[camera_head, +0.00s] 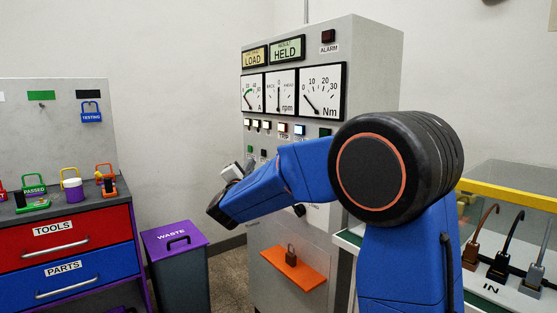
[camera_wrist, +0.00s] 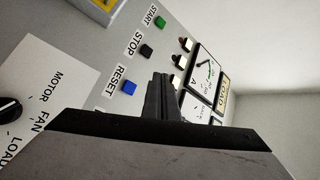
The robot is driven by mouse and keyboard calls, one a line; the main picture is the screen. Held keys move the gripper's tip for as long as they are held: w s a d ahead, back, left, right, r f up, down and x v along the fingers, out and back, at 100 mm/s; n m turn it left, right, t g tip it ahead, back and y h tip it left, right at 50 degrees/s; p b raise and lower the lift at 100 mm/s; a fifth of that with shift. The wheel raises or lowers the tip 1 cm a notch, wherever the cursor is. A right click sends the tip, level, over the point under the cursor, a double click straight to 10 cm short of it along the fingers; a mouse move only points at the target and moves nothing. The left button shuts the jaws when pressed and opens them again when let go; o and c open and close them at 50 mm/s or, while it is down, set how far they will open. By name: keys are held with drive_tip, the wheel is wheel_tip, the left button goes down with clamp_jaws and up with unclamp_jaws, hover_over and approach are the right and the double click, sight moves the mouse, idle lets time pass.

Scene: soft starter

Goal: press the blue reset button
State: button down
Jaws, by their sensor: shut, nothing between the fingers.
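In the head view my gripper (camera_head: 249,166) is at the cabinet's front face, and my blue arm seems to hide the reset button there.
A black STOP button (camera_wrist: 146,50) and a green START button (camera_wrist: 159,22) continue the row. Small lamps or switches (camera_wrist: 181,61) and gauges lie right of the fingers. A MOTOR FAN plate with a black knob (camera_wrist: 9,107) is left. An orange shelf (camera_head: 292,268) juts out below.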

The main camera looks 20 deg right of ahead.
drive_tip(key=w+d, duration=0.2)
drive_tip(key=d, duration=0.6)
drive_tip(key=shift+w+d, duration=0.15)
drive_tip(key=shift+w, duration=0.2)
drive_tip(key=shift+d, duration=0.15)
idle(2.1)
drive_tip(key=shift+w+d, duration=0.15)
drive_tip(key=shift+d, duration=0.15)
drive_tip(key=shift+w+d, duration=0.15)
drive_tip(key=shift+d, duration=0.2)
idle(0.9)
drive_tip(key=shift+a, duration=0.1)
drive_tip(key=shift+s+a, duration=0.3)
drive_tip(key=shift+a, duration=0.4)
drive_tip(key=shift+a, duration=0.1)
drive_tip(key=shift+s+a, duration=0.25)
drive_tip(key=shift+a, duration=0.5)
drive_tip(key=shift+s+a, duration=0.25)
drive_tip(key=shift+a, duration=0.5)
drive_tip(key=shift+s+a, duration=0.25)
drive_tip(key=shift+a, duration=0.5)
